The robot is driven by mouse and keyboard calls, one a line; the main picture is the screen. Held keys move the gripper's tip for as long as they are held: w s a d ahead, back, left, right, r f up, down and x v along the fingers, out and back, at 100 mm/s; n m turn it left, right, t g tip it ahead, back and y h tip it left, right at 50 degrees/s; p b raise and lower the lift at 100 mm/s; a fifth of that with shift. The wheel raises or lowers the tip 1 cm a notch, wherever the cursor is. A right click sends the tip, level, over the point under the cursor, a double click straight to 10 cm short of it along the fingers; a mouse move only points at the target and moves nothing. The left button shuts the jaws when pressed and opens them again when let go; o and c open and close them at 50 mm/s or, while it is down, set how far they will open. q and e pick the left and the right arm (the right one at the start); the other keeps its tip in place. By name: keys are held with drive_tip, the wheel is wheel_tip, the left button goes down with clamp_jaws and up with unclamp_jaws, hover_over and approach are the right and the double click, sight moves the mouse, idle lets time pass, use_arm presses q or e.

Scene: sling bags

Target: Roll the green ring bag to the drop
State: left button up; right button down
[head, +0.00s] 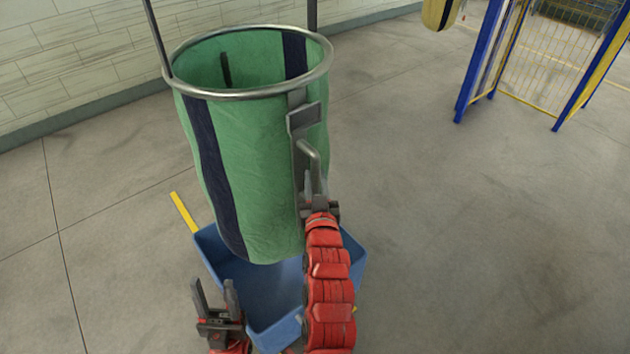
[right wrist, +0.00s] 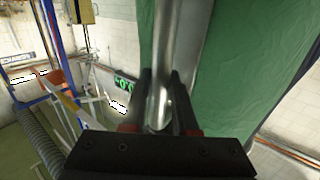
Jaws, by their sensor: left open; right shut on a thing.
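The green ring bag (head: 262,150) has dark blue stripes and a grey metal ring (head: 250,93) around its open top. It hangs upright at centre left in the head view, with dark uprights rising from the ring. A metal handle (head: 312,160) stands on a grey plate on its right side. My right gripper (head: 320,195) is shut on this handle. The right wrist view shows the handle (right wrist: 160,85) between the fingers, with the green cloth (right wrist: 222,60) close behind. My left gripper (head: 215,288) is open and empty, low and left of the bag.
A blue tray (head: 262,322) lies beneath the bag, partly hidden by it and my right arm. A blue and yellow mesh frame (head: 470,75) stands at upper right. Grey floor on the right is clear; a pale wall (head: 75,55) is behind.

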drive_tip(key=shift+a+r, duration=0.2)
drive_tip(key=c, duration=0.9)
unclamp_jaws()
drive_tip(key=shift+c, duration=0.2)
drive_tip(key=shift+o, duration=1.3)
drive_tip(key=shift+a+f, duration=0.15)
drive_tip(key=shift+s, duration=0.1)
drive_tip(key=s+d+p, duration=0.1)
drive_tip(key=s+p, duration=0.3)
drive_tip(key=s, duration=1.3)
drive_tip(key=shift+d, duration=0.2)
